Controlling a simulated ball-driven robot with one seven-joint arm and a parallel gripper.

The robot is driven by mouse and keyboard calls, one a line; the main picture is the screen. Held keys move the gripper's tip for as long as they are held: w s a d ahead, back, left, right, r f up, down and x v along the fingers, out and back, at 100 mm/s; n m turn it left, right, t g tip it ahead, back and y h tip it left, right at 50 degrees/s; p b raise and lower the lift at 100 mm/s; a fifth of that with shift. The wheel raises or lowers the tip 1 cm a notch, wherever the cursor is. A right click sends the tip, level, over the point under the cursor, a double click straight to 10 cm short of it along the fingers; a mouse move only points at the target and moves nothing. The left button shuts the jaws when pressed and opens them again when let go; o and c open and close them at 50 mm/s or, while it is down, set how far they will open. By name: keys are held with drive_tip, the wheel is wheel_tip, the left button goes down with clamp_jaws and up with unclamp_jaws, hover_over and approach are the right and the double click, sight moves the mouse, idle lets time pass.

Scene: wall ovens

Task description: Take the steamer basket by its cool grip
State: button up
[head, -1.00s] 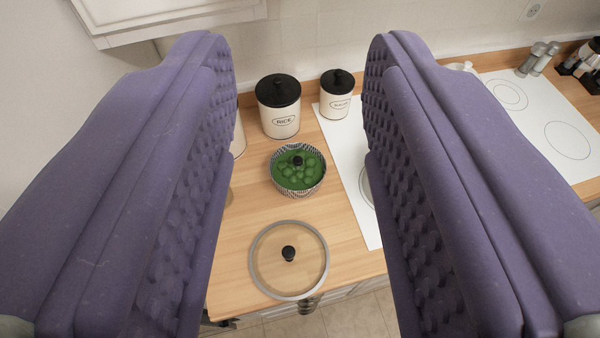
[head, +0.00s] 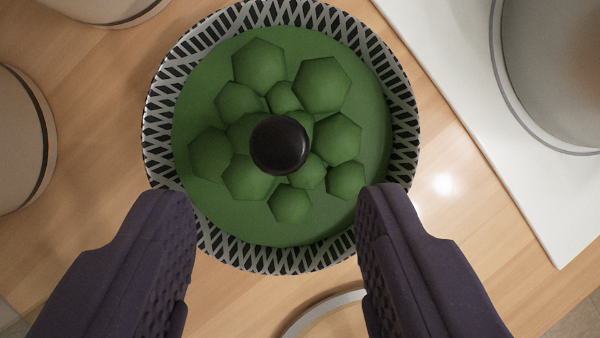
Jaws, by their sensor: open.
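The steamer basket (head: 405,105) is round, with a black and silver lattice wall, and stands upright on the wooden counter. Green faceted lumps (head: 258,68) lie on a green surface inside it. A round black knob (head: 279,145) stands at its middle; it looks like the cool grip. My gripper (head: 277,195) is open and empty, with purple padded fingers to the lower left and lower right of the knob. The fingertips overlap the basket's near rim in the picture. I cannot tell how far above it they are.
A white hob (head: 450,70) with a round pan or lid (head: 560,80) is at right. Pale canisters (head: 20,140) stand at left. The edge of a glass lid (head: 330,315) shows at the bottom.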

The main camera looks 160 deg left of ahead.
sight(279, 164)
drive_tip(key=f, duration=0.4)
drive_tip(key=shift+w+d+g+b, duration=0.25)
drive_tip(key=shift+w+g+b, duration=0.05)
drive_tip(key=shift+b, duration=0.1)
drive_tip(key=b+x, duration=0.1)
drive_tip(key=x, duration=0.4)
drive_tip(key=shift+w+b, duration=0.25)
drive_tip(key=shift+b, duration=0.15)
clamp_jaws()
